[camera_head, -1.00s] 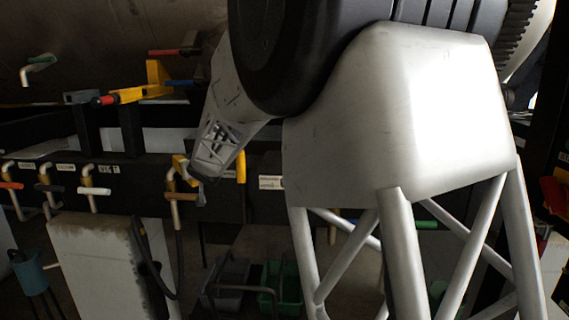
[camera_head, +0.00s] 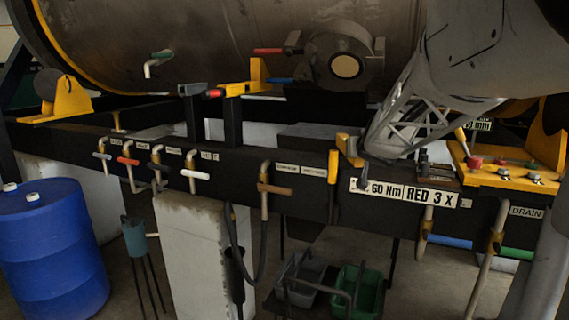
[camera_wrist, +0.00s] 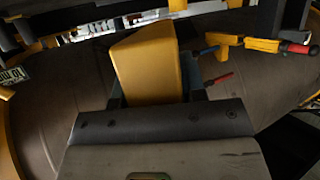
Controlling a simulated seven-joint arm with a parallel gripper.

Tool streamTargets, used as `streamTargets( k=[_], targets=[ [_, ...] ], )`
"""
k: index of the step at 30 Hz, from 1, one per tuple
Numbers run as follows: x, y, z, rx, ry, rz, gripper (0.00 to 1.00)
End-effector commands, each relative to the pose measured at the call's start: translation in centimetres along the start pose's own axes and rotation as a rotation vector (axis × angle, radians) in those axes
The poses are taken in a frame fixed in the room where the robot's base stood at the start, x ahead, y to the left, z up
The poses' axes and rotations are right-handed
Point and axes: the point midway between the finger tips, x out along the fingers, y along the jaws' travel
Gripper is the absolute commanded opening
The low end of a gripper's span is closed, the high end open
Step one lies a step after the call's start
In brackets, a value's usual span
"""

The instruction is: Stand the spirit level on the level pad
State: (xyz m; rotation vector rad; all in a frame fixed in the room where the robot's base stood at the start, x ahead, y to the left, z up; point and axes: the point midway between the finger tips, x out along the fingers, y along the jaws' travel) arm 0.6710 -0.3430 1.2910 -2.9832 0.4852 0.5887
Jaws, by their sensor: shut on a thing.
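My gripper (camera_head: 362,168) is beside the front of the black beam, at the lower end of my pale lattice arm. It is shut on a yellow block, which I take to be the spirit level (camera_head: 348,150). In the wrist view the level (camera_wrist: 150,65) is a smooth yellow block between the dark fingers of my gripper (camera_wrist: 158,88). I cannot make out the level pad for certain in either view.
The black beam (camera_head: 240,172) carries pipes with coloured handles and a white "RED 3 X" label (camera_head: 430,195). A yellow button panel (camera_head: 510,178) is at right. The large drum (camera_head: 220,50) is behind. A blue barrel (camera_head: 50,250) stands at left; a green crate (camera_head: 358,290) is below.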

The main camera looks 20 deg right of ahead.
Motion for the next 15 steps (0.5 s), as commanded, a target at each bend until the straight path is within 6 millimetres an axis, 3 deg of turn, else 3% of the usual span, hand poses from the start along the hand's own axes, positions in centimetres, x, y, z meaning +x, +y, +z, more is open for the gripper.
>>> streamTargets(
  k=[15],
  targets=[
    [-4.8,7.5,3.8,0.022,0.0,0.055,0.0]
  ],
)
